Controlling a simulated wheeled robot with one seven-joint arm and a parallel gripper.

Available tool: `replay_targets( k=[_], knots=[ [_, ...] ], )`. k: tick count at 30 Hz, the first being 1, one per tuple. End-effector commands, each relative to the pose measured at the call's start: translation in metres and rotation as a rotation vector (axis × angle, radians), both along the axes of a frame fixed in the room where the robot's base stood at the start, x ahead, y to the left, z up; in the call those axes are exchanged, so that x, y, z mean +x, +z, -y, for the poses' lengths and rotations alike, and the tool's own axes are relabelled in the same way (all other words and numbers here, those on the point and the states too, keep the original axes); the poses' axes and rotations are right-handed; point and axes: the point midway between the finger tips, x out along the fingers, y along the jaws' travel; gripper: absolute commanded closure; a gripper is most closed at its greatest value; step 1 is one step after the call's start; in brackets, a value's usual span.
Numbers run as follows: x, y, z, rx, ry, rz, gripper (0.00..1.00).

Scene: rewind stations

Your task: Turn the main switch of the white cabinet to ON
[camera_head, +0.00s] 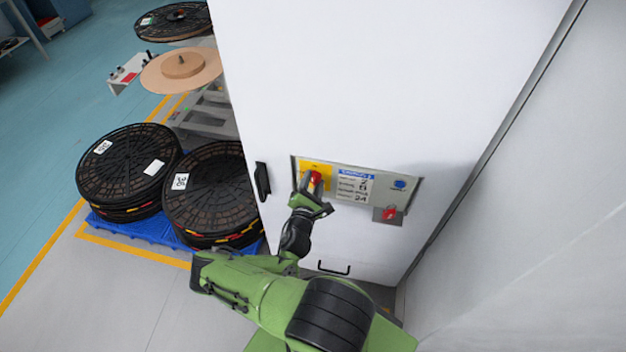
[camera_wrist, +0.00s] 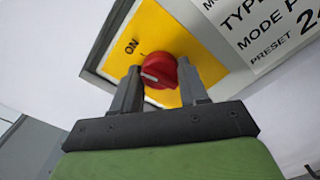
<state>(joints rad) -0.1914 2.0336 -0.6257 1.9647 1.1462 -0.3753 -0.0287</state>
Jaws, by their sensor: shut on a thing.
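The white cabinet (camera_head: 370,80) stands in front of me with a grey control panel (camera_head: 400,178) low on its front. The main switch is a red knob (camera_wrist: 158,73) on a yellow plate (camera_wrist: 160,35). It also shows in the head view (camera_head: 317,178), partly covered by my gripper (camera_head: 311,190). In the wrist view my gripper (camera_wrist: 157,84) has one finger on each side of the knob and is shut on it. The word ON is printed up and left of the knob. The knob's white mark is on its left side, below that word; exact alignment is unclear.
A black handle (camera_head: 262,181) sits left of the panel. Black reels (camera_head: 128,165) stand on a blue pallet (camera_head: 135,226) at left.

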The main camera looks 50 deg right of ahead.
Motion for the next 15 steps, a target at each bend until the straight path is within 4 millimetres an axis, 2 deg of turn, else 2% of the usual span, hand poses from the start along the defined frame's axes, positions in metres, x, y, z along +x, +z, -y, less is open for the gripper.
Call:
replay_targets(
  k=[6,15],
  knots=[
    [-0.0009,-0.0003,0.0000,0.052,-0.002,0.109,0.87],
    [-0.0007,-0.0014,-0.0002,0.083,-0.002,0.182,0.87]
  ],
)
